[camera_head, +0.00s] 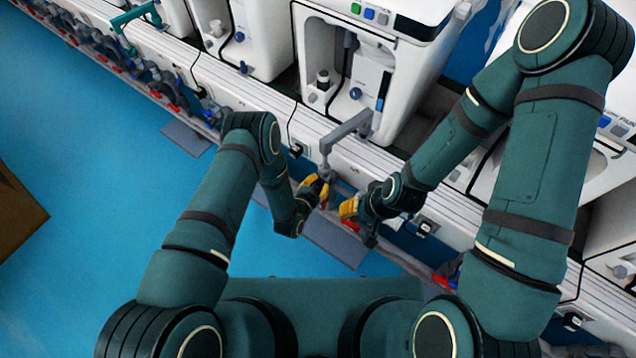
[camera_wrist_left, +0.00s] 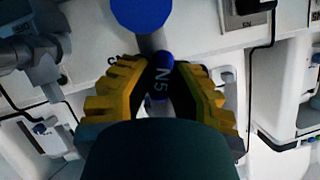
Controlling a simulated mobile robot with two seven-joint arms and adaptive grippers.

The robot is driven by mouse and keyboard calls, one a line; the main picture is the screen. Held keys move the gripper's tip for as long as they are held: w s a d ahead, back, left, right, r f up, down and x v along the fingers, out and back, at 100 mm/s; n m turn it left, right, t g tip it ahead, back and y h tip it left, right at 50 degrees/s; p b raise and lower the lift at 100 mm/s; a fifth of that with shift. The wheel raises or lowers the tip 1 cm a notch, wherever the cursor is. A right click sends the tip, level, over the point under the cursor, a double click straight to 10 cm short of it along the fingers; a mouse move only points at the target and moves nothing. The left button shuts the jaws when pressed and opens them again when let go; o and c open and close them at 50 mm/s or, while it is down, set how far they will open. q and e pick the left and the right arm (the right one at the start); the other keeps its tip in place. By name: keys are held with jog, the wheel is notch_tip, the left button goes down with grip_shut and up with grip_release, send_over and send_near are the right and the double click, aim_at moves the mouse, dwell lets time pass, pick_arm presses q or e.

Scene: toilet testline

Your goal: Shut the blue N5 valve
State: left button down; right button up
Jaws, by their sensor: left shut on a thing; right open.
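The blue N5 valve handle (camera_wrist_left: 162,84) sits between the yellow fingers of my left gripper (camera_wrist_left: 160,95) in the left wrist view, with the label N5 readable on it. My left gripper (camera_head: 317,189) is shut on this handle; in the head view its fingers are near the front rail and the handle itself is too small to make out. My right gripper (camera_head: 352,208), with yellow fingertips, is open just right of and below the left one. The lower part of the handle is partly hidden by my gripper.
A grey pipe arm (camera_head: 346,130) stands just above the left gripper. White test units (camera_head: 362,70) line the back. Red-handled valves (camera_head: 172,107) run along the rail at left. A blue round part (camera_wrist_left: 141,10) shows above the handle. Blue floor at left is open.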

pick_arm(q)
jog(key=shift+d+m+t+y, duration=0.1)
jog(key=shift+m+t+y, duration=0.2)
jog(key=shift+m+t, duration=0.35)
jog(key=shift+m, duration=0.25)
jog(key=c, duration=0.9)
grip_release()
jog(key=v, duration=1.2)
jog(key=shift+r, duration=0.15)
jog(key=shift+o, duration=0.2)
